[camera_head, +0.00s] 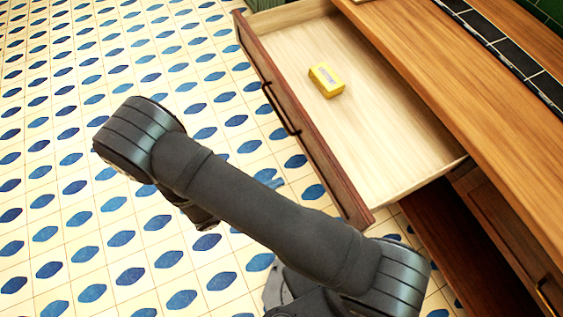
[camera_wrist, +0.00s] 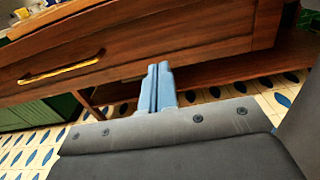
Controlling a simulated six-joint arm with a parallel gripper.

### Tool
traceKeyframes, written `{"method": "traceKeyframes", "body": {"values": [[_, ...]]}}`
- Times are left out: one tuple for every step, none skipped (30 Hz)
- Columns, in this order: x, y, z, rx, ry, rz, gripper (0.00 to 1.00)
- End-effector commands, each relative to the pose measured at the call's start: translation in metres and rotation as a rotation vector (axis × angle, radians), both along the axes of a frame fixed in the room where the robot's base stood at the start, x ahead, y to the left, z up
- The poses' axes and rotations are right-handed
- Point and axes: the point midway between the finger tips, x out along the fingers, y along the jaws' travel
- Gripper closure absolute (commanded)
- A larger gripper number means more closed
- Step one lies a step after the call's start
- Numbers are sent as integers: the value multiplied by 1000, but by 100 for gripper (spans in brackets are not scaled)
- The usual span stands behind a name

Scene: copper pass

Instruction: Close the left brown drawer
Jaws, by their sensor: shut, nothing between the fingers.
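The brown drawer (camera_head: 305,130) is pulled far out of the wooden counter in the head view. Its front panel has a bar handle, and its pale inside holds a small yellow box (camera_head: 326,80). In the wrist view, the brown drawer front (camera_wrist: 190,37) spans the top, with a gold-lit handle (camera_wrist: 62,69) at the left. My gripper (camera_wrist: 160,70) is shut and empty, its blue-grey fingertips by the lower edge of the drawer front, right of the handle. I cannot tell whether they touch it. In the head view my arm hides most of the gripper.
The wooden counter (camera_head: 455,75) runs along the right, with another brown front (camera_head: 510,225) below it and a dark open space beside that. The patterned tile floor (camera_head: 100,60) left of the drawer is clear. Green panels (camera_wrist: 40,112) show at the wrist view's left.

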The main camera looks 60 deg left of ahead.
Motion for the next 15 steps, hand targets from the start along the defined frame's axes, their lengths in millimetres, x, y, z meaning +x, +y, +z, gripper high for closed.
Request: {"method": "traceKeyframes", "body": {"values": [[11, 0, 0, -2, 0, -6, 100], [17, 0, 0, -2, -1, -6, 100], [26, -1, 0, -1, -1, -7, 100], [32, -1, 0, -1, 0, -7, 100], [38, -1, 0, -2, 0, -7, 100], [46, -1, 0, -1, 0, -7, 100], [52, -1, 0, -1, 0, -8, 100], [58, -1, 0, 0, 0, -7, 100], [66, -1, 0, -1, 0, -8, 100], [71, -1, 0, -1, 0, -7, 100], [77, 0, 0, 0, 1, -7, 100], [83, -1, 0, 0, 1, -7, 100], [88, -1, 0, 1, 1, -7, 100], [92, -1, 0, 0, 1, -7, 100], [97, -1, 0, 0, 1, -6, 100]]}}
